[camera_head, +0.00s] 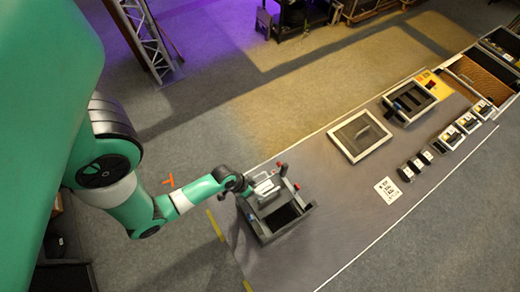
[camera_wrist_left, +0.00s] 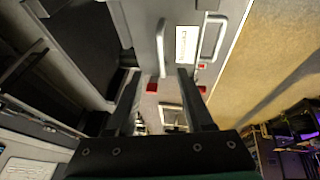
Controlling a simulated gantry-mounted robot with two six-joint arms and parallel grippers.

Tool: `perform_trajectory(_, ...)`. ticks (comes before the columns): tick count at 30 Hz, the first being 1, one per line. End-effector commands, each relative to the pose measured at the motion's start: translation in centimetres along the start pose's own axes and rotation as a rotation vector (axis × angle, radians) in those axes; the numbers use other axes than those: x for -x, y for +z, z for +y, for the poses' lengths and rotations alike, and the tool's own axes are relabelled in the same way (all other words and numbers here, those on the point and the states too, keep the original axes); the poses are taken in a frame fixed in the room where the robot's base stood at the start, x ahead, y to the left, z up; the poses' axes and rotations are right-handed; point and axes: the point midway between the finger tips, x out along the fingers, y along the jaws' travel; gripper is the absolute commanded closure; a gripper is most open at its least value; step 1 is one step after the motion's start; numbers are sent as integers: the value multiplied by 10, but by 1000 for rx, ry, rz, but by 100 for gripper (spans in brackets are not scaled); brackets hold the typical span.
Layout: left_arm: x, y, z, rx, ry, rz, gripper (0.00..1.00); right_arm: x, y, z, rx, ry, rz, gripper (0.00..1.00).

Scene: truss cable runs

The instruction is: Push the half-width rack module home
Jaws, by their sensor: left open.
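A dark open rack box (camera_head: 270,235) sits at the near left end of the long grey table. A module with a pale front and handle (camera_head: 265,186) shows at its far edge, beside red tabs. In the left wrist view the grey module face (camera_wrist_left: 142,25) carries two bar handles and a pale label (camera_wrist_left: 187,44). My left gripper (camera_head: 256,190) is over the rack's far left side. Its two fingers (camera_wrist_left: 159,80) are apart, below one handle, with nothing visibly held. I cannot tell if they touch the module. How deep it sits is unclear. My right gripper is not seen.
A framed panel (camera_head: 359,136) and an open dark tray (camera_head: 409,102) lie farther along the table. Several small dark blocks (camera_head: 414,167) and a white printed card (camera_head: 388,190) lie at the right. The table's middle is mostly clear.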

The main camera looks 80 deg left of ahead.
Motion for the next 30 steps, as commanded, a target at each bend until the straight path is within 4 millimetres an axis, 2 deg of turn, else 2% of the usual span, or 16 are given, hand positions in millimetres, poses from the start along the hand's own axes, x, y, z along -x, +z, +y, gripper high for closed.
perform_trajectory(7,-1,0,0,0,-1,1,48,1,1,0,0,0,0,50)
perform_trajectory(11,-10,1,-1,-1,-1,0,48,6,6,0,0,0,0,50)
perform_trajectory(20,-63,1,-2,-2,0,-4,48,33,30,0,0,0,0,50)
perform_trajectory(27,-101,0,-1,0,-1,-5,48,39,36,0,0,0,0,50)
perform_trajectory(30,-111,-1,-1,0,-1,-3,48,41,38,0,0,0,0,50)
